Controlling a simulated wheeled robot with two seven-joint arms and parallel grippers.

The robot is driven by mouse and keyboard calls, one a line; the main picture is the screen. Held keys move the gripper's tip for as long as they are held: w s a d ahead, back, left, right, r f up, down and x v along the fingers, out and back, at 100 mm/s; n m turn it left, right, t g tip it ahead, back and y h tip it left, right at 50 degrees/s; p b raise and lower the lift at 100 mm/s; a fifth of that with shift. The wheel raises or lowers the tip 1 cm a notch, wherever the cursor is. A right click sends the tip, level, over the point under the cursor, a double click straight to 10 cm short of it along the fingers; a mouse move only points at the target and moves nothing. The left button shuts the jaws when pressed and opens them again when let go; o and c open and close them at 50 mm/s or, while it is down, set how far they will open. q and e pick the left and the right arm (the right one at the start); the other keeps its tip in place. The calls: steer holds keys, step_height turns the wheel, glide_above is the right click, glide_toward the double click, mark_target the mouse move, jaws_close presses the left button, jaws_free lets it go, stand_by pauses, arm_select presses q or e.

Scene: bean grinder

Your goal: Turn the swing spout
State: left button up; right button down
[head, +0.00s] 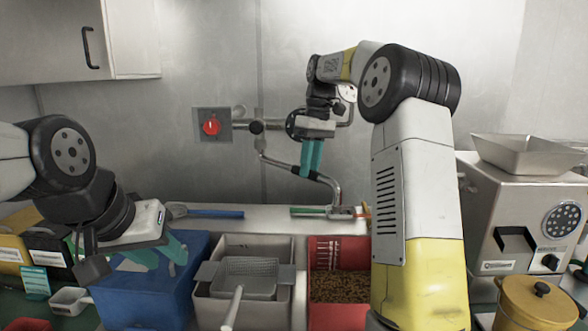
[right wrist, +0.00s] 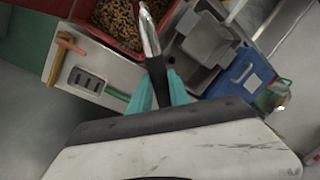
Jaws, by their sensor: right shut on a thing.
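The swing spout is a metal pipe (head: 331,186) with a dark sleeve, on the back wall. It slants down to the right from a wall fitting, and its curved end hangs near the ledge behind the red bin. My right gripper (head: 311,158) is shut on the spout's dark sleeve, with teal fingers on both sides. In the right wrist view, the spout's metal end (right wrist: 148,32) reaches out beyond the fingers toward the bins. My left gripper (head: 160,254) is open and empty over the blue bin.
A red bin (head: 365,257) of brown beans, a grey sink-like bin (head: 285,307) with a basket, and a blue bin (head: 175,308) line the front. A grinder (head: 482,235) and yellow canister (head: 535,305) stand at right. A red knob (head: 211,127) is on the wall.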

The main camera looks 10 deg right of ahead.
steer(key=shift+w+d, duration=0.1)
steer(key=shift+d, duration=0.05)
steer(key=c, duration=1.2)
jaws_free()
steer(key=shift+c, duration=0.2)
steer(key=shift+r, duration=0.1)
step_height(320, 180, up, 8)
steer(key=w+d, duration=0.1)
steer(key=shift+f, duration=0.25)
steer(key=shift+s, duration=0.1)
